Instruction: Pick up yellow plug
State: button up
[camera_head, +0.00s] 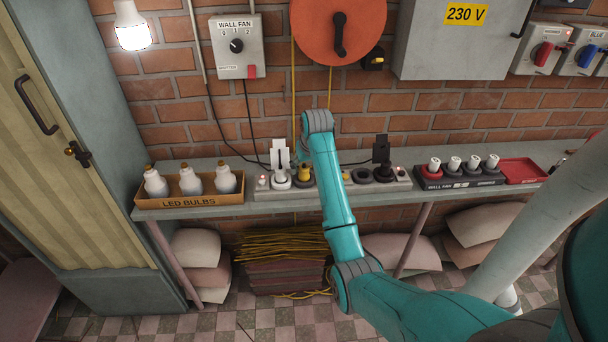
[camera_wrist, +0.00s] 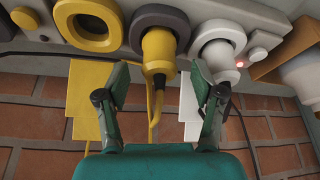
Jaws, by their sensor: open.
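The fingertips lie just short of the plug's body. The right finger is close to the white plug (camera_wrist: 216,54). In the head view my arm mostly hides the gripper.
The grey power strip (camera_head: 262,194) lies on the shelf, with an empty yellow socket (camera_wrist: 89,22) beside the yellow plug. A black plug (camera_head: 383,172) is farther right.

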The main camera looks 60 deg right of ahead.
aim_at(304, 167)
jog(key=shift+x, duration=1.6)
jog(key=shift+r, duration=0.1)
jog(key=c, duration=1.2)
jog(key=shift+r, duration=0.15)
jog(key=shift+c, duration=0.3)
